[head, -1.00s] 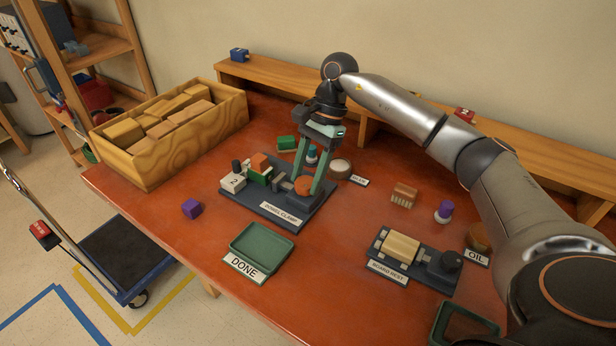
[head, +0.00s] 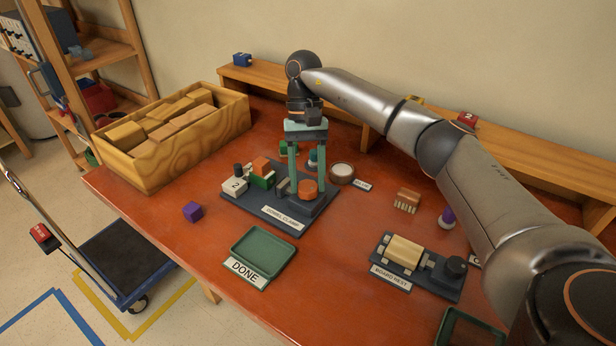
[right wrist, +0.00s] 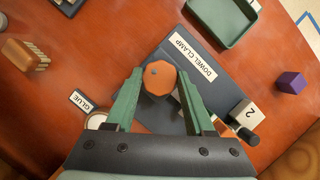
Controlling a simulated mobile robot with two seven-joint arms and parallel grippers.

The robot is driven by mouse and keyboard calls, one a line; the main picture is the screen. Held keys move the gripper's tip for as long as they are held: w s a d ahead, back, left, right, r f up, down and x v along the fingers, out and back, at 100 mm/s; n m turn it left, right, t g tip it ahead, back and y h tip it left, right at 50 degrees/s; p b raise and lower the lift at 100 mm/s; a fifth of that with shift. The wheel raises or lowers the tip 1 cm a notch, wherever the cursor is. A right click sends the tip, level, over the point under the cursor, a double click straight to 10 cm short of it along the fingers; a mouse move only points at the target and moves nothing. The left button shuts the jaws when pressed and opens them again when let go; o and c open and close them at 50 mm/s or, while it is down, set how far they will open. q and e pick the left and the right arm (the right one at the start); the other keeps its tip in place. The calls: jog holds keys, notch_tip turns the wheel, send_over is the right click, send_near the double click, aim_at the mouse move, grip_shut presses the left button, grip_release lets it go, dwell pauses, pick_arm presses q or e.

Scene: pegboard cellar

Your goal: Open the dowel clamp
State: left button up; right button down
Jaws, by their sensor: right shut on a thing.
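The dowel clamp is a dark base plate (head: 262,208) with a "DOWEL CLAMP" label, near the middle of the table. It bears an orange faceted knob (head: 308,188) and a grey jaw block (head: 283,186). My right gripper (head: 304,184) reaches down from above, its green fingers on both sides of the knob, and is shut on it. In the right wrist view the knob (right wrist: 159,78) shows between the fingertips. White, green and orange blocks (head: 261,167) sit at the plate's left end, the white one marked 2. My left gripper is out of view.
A green DONE tray (head: 284,240) lies in front of the clamp, with a purple cube (head: 193,211) to its left. A board rest (head: 432,283) stands at the right. A wooden crate of blocks (head: 137,175) stands behind left.

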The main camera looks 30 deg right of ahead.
jog(key=shift+n, duration=0.4)
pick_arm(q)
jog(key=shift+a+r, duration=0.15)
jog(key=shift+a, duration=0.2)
pick_arm(e)
jog(key=shift+n+h, duration=0.3)
jog(key=shift+n, duration=0.1)
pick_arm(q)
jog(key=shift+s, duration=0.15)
pick_arm(e)
jog(key=shift+c, duration=1.3)
grip_release()
pick_arm(q)
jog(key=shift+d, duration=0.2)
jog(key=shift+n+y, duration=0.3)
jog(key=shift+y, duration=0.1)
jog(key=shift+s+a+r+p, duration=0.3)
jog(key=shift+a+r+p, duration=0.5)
jog(key=shift+p, duration=0.7)
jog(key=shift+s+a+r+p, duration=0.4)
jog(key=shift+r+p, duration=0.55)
jog(key=shift+p, duration=0.55)
pick_arm(e)
jog(key=v, duration=1.2)
jog(key=shift+w+r, duration=0.15)
jog(key=shift+w, duration=0.05)
